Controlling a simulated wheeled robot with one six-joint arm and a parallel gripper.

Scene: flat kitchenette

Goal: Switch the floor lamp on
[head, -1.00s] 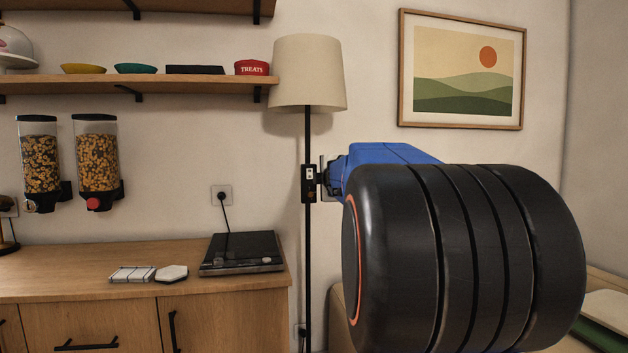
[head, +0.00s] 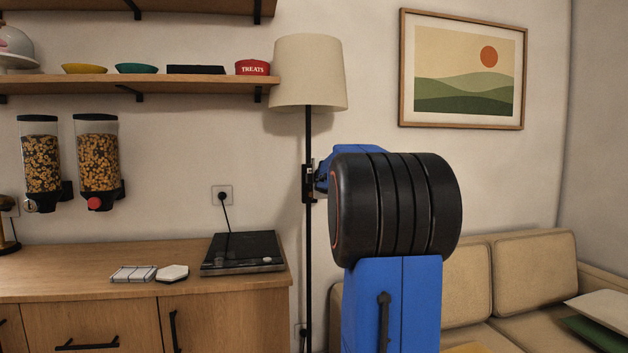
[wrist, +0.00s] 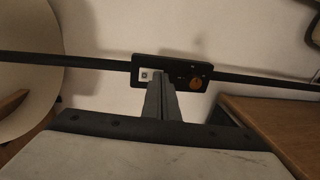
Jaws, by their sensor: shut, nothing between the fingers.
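The floor lamp has a cream shade (head: 308,72) on a thin black pole (head: 308,260). The shade looks unlit. A small black switch box (head: 307,184) sits on the pole at mid height. The box also shows close up in the wrist view (wrist: 180,68), with a small white square on its left part and an orange round piece on its right part. My gripper (wrist: 160,84) is shut and empty, its tips in front of the box between those two parts. I cannot tell whether they touch it. In the head view, my arm hides most of the gripper.
A wooden counter (head: 110,262) with a black flat appliance (head: 242,253) stands left of the pole. A wall shelf (head: 150,83) runs close to the shade. A beige sofa (head: 515,270) stands at the right, under a framed picture (head: 462,70).

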